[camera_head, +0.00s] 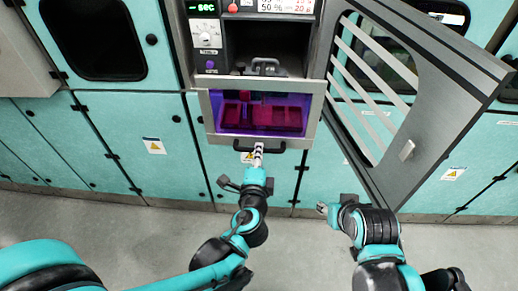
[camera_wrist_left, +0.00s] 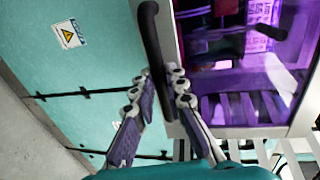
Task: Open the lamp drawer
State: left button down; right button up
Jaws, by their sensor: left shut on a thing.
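The lamp drawer (camera_head: 262,118) is in the middle of the head view, with a clear front glowing purple and red items visible behind it. The head view does not show clearly whether its front stands out from the cabinet. Its black bar handle (camera_head: 283,148) runs along the lower edge. The handle also shows in the left wrist view (camera_wrist_left: 151,42), passing between the fingers. My left gripper (camera_head: 258,150) is shut on this handle, with one finger on each side. My right gripper (camera_head: 322,208) is apart from the drawer, lower right; its finger gap is too small to read.
A grey slatted door (camera_head: 440,110) stands swung open on the right, close to my right arm. Above the drawer is an open dark bay (camera_head: 270,50) with a control panel (camera_head: 206,35) on its left. Teal cabinets (camera_head: 140,130) line the wall. The grey floor is clear.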

dwell(0.3)
pick_arm(q)
jog(key=c, duration=1.5)
grip_release()
jog(key=shift+c, duration=0.2)
jog(key=s+r, duration=0.2)
jog(key=s, duration=0.9)
jog(key=shift+s+a+r, duration=0.15)
jog(key=shift+s+a, duration=0.05)
jog(key=shift+s, duration=0.15)
jog(key=s+a+f+n+g+b, duration=0.1)
jog(key=a+f+n+g+b, duration=0.1)
jog(key=a+f+n+g, duration=0.2)
jog(key=s+a+f+n+g+b, duration=0.1)
jog(key=a+f+n+g, duration=0.3)
jog(key=a+n, duration=0.7)
notch_tip(320, 180, down, 2)
jog(key=n, duration=0.3)
jog(key=shift+s+g+y+b, duration=0.25)
jog(key=shift+g+y+b, duration=0.05)
jog(key=shift+b, duration=0.1)
